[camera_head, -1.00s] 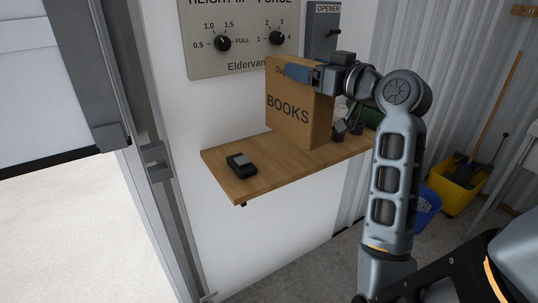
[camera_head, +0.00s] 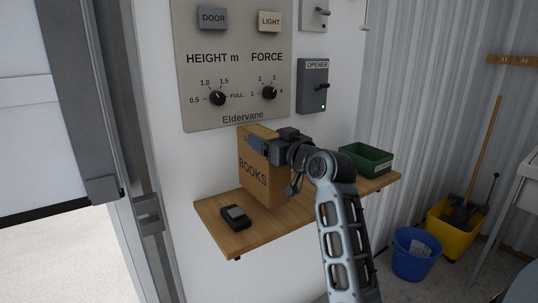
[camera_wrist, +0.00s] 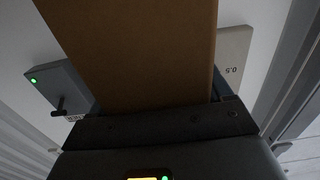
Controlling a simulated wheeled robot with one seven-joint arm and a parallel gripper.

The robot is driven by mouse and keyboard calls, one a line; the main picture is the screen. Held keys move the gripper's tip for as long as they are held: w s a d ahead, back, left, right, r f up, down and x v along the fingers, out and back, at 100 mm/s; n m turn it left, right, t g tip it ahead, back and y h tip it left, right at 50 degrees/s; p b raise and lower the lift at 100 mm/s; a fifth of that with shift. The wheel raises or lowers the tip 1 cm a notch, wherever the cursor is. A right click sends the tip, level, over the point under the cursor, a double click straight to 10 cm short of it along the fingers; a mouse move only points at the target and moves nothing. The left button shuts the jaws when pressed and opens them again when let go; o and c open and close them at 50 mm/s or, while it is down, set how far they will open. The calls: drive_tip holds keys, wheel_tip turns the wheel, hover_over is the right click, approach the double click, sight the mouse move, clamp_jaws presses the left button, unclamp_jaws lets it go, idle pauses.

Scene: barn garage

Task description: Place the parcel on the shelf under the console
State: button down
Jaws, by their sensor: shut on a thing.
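The parcel is a brown cardboard box (camera_head: 262,178) marked BOOKS. It stands upright at the wooden shelf (camera_head: 265,228), in the middle of its length; I cannot tell whether its base touches the board. My gripper (camera_head: 262,147) is shut on the parcel near its top. In the wrist view the parcel (camera_wrist: 140,50) fills the space between the fingers. The console (camera_head: 235,85), a beige panel with knobs and buttons, is on the wall above the shelf.
A small black device (camera_head: 236,217) lies on the shelf left of the parcel. A green bin (camera_head: 366,160) stands at its right end. The grey opener box (camera_head: 312,85) is on the wall above. A blue bucket (camera_head: 414,252) and yellow mop bucket (camera_head: 455,222) stand on the floor at right.

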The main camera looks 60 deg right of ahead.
drive_tip(key=shift+w+f, duration=0.1)
drive_tip(key=shift+f, duration=1.85)
unclamp_jaws()
drive_tip(key=shift+f, duration=0.15)
drive_tip(key=b+v, duration=0.1)
drive_tip(key=v, duration=1.1)
drive_tip(key=shift+b, duration=0.3)
